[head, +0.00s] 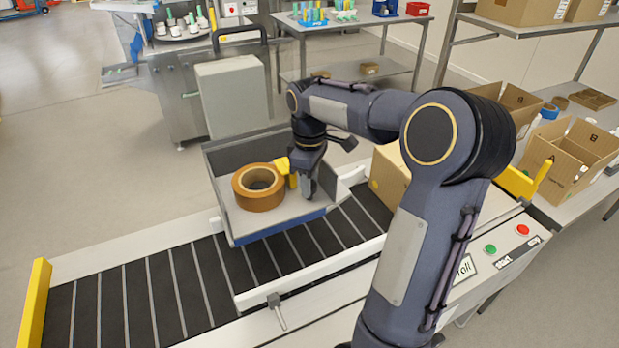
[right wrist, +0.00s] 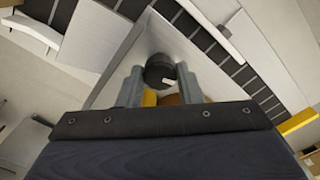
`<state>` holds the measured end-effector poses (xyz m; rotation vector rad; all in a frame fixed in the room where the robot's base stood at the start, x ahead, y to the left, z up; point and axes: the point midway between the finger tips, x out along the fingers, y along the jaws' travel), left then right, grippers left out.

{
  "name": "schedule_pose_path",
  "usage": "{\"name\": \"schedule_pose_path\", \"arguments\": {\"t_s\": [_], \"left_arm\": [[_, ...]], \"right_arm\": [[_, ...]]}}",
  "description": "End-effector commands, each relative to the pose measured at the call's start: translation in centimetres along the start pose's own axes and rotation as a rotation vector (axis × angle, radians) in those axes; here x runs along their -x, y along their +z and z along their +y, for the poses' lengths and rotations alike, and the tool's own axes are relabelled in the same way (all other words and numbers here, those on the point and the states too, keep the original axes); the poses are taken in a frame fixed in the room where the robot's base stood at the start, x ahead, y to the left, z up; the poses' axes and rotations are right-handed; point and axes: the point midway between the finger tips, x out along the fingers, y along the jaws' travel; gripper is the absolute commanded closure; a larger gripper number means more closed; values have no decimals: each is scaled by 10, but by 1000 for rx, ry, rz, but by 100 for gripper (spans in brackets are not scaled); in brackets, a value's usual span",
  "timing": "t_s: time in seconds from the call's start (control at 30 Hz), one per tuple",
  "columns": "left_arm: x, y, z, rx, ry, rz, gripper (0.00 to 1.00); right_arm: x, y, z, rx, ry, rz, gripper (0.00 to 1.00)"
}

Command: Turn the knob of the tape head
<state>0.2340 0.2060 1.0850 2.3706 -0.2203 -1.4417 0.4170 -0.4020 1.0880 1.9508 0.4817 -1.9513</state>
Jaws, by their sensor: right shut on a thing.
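The tape head (head: 223,205) is a grey open housing over the conveyor, with a brown tape roll (head: 258,198) and a yellow part (head: 282,166) inside. My right gripper (head: 308,192) reaches down into it, to the right of the roll. In the right wrist view, the knob (right wrist: 160,70) is a dark round piece with a small white mark. It sits between the two grey fingers of my right gripper (right wrist: 161,80), which are shut on it. In the head view the knob is hidden by the gripper. My left gripper is not in view.
The black roller conveyor (head: 130,290) runs under the tape head. A cardboard box (head: 390,172) stands just right of it, behind my right arm. Green (head: 490,249) and red (head: 522,230) buttons are on the front panel. Open cartons (head: 570,155) stand on the right table.

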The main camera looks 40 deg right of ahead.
Motion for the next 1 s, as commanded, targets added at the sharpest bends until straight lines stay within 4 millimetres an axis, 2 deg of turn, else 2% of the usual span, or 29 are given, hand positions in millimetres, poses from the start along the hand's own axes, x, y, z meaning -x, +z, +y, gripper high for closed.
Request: {"name": "schedule_pose_path", "arguments": {"t_s": [0.4,1.0], "left_arm": [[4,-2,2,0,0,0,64],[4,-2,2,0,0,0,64]], "right_arm": [[1,0,0,-249,2,1,90],[1,0,0,-311,1,1,90]]}}
